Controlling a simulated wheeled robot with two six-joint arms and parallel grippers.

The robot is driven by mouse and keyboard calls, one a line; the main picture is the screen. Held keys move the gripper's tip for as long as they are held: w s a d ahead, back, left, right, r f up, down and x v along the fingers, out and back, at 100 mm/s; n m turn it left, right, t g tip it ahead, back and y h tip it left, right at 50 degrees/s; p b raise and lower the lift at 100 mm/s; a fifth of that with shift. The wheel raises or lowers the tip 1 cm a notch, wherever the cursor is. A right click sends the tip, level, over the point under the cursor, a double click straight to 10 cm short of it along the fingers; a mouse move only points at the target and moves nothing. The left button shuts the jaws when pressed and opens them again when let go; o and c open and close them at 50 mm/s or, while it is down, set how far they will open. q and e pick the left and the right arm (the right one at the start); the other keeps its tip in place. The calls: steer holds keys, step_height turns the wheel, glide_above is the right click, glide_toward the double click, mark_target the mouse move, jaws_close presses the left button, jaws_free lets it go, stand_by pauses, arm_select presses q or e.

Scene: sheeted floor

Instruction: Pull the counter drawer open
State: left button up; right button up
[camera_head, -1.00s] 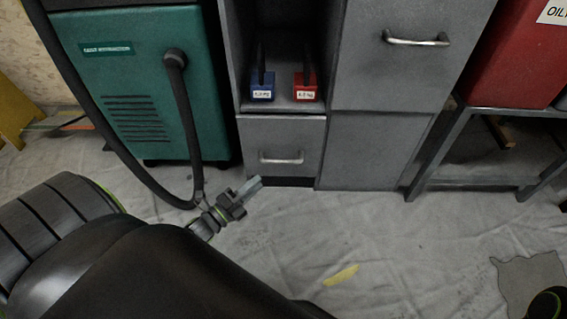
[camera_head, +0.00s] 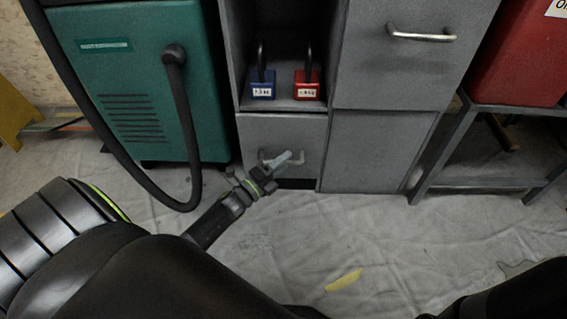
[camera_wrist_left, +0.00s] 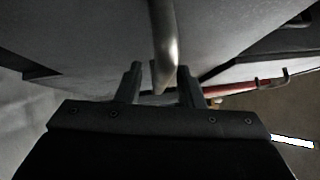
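The counter drawer (camera_head: 250,132) is the low grey drawer under the open compartment in the head view; it looks shut. Its bar handle (camera_head: 267,154) is partly hidden by my left gripper (camera_head: 284,164), which is at the drawer front. In the left wrist view, the metal handle (camera_wrist_left: 164,40) comes down between the two fingers of my left gripper (camera_wrist_left: 160,82). The fingers are apart, with gaps showing beside the handle, so the gripper is open around its end. My right gripper is out of view; only part of that arm shows at the lower right.
A green machine (camera_head: 135,95) with a hanging hose (camera_head: 183,130) stands to the left. A grey metal stand (camera_head: 480,183) is right. The sheeted floor before the drawer is mostly clear.

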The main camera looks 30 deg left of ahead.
arm_select(q)
steer(key=shift+w, duration=0.2)
jaws_close()
steer(key=shift+s+d, duration=0.1)
